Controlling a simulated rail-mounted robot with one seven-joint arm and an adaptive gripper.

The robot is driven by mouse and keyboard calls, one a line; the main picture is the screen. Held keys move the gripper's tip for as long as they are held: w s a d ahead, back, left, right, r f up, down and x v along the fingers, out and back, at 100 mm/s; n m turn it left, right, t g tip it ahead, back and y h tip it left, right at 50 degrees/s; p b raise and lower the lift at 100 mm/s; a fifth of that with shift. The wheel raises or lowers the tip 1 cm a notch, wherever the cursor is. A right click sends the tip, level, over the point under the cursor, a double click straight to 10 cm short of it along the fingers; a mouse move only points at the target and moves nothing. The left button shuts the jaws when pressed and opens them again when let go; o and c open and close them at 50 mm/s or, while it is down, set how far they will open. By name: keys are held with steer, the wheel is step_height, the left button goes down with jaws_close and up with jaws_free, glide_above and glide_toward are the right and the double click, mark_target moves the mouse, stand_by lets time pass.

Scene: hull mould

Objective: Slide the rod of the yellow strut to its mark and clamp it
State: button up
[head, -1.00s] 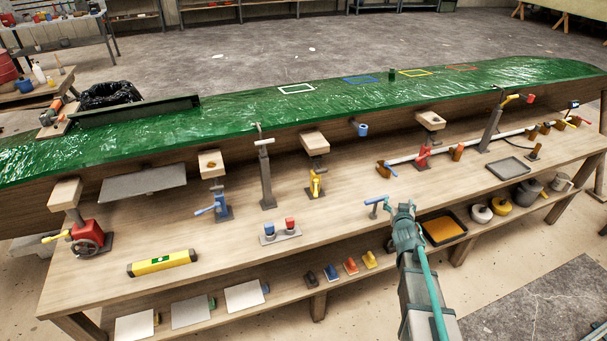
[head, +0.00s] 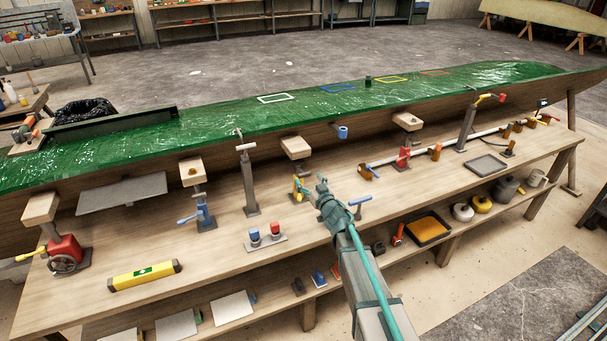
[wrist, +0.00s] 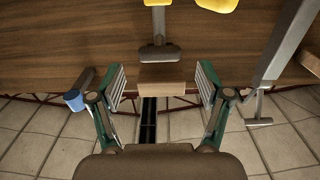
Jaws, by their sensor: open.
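The yellow strut (head: 298,188) stands on the bench under the green hull mould, with a wooden block (head: 296,147) at its top. My gripper (head: 322,183) is just right of the strut in the head view and partly covers that area. In the wrist view, my gripper (wrist: 162,78) is open and empty. Between its spread fingers, apart from both, shows a pale wooden block (wrist: 167,88). A grey rod with a dark crosspiece (wrist: 158,52) lies above it in the picture, leading to yellow parts (wrist: 214,3) at the top edge. I cannot make out the rod's mark.
A grey post (head: 248,185) stands left of the strut; it also shows at right in the wrist view (wrist: 277,50). A blue cup (head: 342,131) hangs below the mould, at left in the wrist view (wrist: 73,99).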

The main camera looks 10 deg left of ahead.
mark_target(305, 175)
steer(key=x, duration=0.4)
steer(key=shift+w+a+p, duration=0.15)
steer(key=shift+w+p, duration=0.15)
jaws_close()
